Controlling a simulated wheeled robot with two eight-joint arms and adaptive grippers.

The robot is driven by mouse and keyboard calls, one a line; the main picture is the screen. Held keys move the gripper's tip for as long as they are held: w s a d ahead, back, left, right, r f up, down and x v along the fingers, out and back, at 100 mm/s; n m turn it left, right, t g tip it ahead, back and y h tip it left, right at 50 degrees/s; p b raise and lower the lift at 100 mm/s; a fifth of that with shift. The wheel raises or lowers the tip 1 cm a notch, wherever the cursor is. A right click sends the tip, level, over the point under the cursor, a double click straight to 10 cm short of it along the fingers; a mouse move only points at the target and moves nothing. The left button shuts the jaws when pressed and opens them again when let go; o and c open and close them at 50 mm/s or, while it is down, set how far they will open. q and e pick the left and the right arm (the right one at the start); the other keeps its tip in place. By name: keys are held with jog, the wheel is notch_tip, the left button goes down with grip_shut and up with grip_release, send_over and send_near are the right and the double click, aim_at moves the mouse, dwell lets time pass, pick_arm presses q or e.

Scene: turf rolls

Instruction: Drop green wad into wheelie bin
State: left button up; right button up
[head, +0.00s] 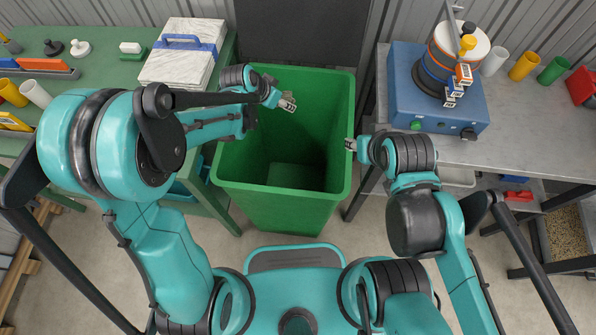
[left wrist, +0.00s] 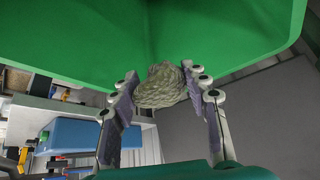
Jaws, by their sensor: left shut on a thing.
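The green wheelie bin (head: 285,210) stands open in the middle of the head view, between two benches. In the left wrist view its green wall (left wrist: 75,35) fills the top. My left gripper (head: 288,104) is above the bin's opening, toward the back. In the left wrist view it is shut on a lumpy grey-green wad (left wrist: 160,86), held between both fingers. The wad is mostly hidden by the gripper in the head view. My right gripper (head: 350,145) is by the bin's right rim, and its fingers are too small to read.
The left green bench (head: 110,75) holds a white marbled case with a blue handle (head: 183,50) close to the bin. The right grey bench (head: 530,120) holds a blue machine (head: 405,85) and several coloured cups. A dark panel stands behind the bin.

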pick_arm(q)
jog(key=shift+f+b, duration=0.9)
jog(key=shift+f, duration=0.7)
jog(key=shift+a+r, duration=0.1)
jog(key=o, duration=1.2)
jog(key=shift+o, duration=0.2)
jog(key=shift+r, duration=0.1)
jog(key=v, duration=1.1)
jog(key=shift+s+r, duration=0.2)
jog(key=shift+r, duration=0.15)
jog(key=shift+a, duration=0.15)
